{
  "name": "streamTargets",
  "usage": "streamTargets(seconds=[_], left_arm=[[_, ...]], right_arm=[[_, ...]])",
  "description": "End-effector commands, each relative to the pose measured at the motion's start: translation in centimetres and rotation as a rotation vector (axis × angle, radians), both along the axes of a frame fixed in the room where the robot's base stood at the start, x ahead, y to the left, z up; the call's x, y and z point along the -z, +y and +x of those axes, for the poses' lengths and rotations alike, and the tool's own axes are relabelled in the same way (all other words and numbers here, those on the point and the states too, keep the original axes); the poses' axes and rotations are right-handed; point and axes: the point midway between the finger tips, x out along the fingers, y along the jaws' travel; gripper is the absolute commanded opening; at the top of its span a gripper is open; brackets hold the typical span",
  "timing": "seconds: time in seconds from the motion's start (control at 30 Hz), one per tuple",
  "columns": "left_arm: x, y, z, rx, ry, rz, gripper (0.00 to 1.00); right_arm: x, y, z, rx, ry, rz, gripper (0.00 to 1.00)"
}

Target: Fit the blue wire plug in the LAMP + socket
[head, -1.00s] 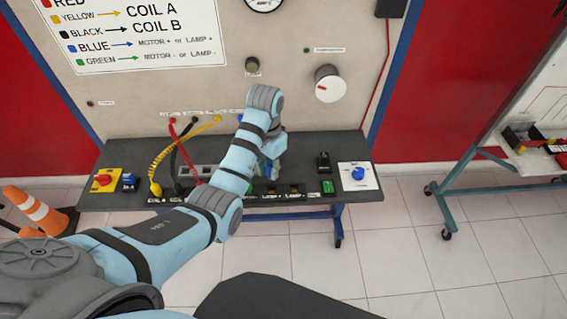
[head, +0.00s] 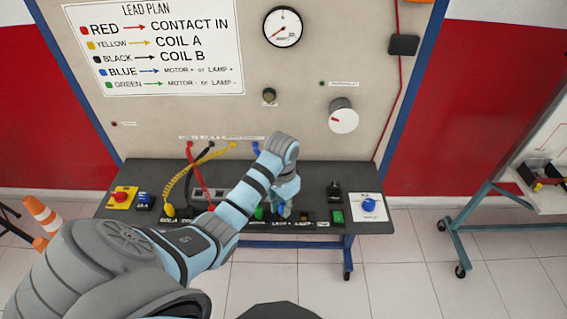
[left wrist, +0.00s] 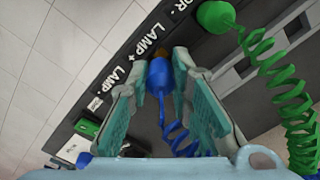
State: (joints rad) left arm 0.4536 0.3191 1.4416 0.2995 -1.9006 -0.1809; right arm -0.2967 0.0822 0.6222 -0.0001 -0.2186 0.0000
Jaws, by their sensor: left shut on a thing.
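The blue plug (left wrist: 159,80) is between the fingers of my left gripper (left wrist: 162,66) in the left wrist view, with its coiled blue wire (left wrist: 178,137) trailing back between them. The plug's front end is beside the LAMP + label (left wrist: 139,66). A small brownish round part (left wrist: 160,53) shows at that end; I cannot tell whether the plug is seated in the LAMP + socket or just above it. In the head view my left gripper (head: 284,206) is low over the bench's front edge, near the LAMP + label (head: 282,222). My right gripper is not in view.
A green plug (left wrist: 215,16) with a coiled green wire (left wrist: 272,70) is close on the right in the wrist view. Red, black and yellow wires (head: 172,184) lie left of my arm.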

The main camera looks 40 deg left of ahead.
Motion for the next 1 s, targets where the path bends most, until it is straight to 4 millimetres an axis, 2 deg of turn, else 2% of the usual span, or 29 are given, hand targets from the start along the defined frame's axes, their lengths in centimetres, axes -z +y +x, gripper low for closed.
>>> streamTargets(seconds=[1.0], left_arm=[[0.68, 0.11, -0.37, 0.0, 0.001, 0.0, 0.01]], right_arm=[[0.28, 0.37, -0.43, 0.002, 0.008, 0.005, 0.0]])
